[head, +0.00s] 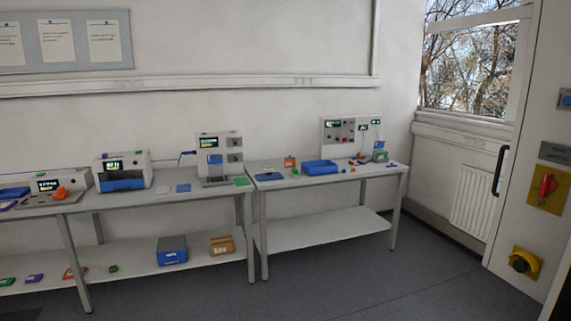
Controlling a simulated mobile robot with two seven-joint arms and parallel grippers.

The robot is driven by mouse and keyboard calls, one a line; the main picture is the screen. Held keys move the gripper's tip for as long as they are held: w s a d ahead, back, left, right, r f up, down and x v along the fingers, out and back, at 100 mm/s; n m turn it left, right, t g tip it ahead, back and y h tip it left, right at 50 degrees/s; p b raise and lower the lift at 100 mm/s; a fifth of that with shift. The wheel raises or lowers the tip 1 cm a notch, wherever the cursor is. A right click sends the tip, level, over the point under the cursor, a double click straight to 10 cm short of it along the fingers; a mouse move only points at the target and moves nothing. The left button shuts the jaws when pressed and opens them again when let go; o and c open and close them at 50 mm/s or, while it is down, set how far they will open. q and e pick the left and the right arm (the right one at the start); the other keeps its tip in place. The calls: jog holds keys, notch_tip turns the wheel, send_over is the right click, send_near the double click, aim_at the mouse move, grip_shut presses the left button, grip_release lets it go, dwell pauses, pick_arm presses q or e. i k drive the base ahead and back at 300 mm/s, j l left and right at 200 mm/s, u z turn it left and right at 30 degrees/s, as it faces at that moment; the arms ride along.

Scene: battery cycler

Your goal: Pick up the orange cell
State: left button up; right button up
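I cannot tell for sure which item is the orange cell. A small orange item (60,193) sits at the front of a white instrument on the left bench. Another small orange item (290,161) stands on the right bench, left of the blue tray. An orange item (75,271) also lies on the left bench's lower shelf. All are far off and small. Neither of my grippers is in view.
Two benches stand along the wall, the left (135,205) and the right (335,178). A blue tray (320,168) and white instruments (219,157) crowd their tops. A blue box (172,250) and a cardboard box (222,245) sit below. The floor (380,290) in front is clear.

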aim_at(290, 163)
jog(key=z, duration=2.3)
jog(key=i+j+u, duration=0.1)
jog(key=j+u, duration=0.25)
jog(key=i+j+u, duration=0.2)
jog(key=j+u, duration=0.15)
jog(key=i+j+u, duration=0.2)
jog(key=j+u, duration=0.15)
jog(key=i+j+u, duration=0.2)
jog(key=u, duration=0.15)
jog(key=i+j+u, duration=0.45)
jog(key=i, duration=0.3)
jog(key=i+j+u, duration=0.25)
jog(key=i, duration=0.15)
jog(key=i+l+z, duration=0.1)
jog(key=i+z, duration=0.2)
jog(key=i, duration=0.45)
jog(key=i+j+z, duration=0.1)
jog(key=i+z, duration=0.25)
jog(key=i, duration=0.4)
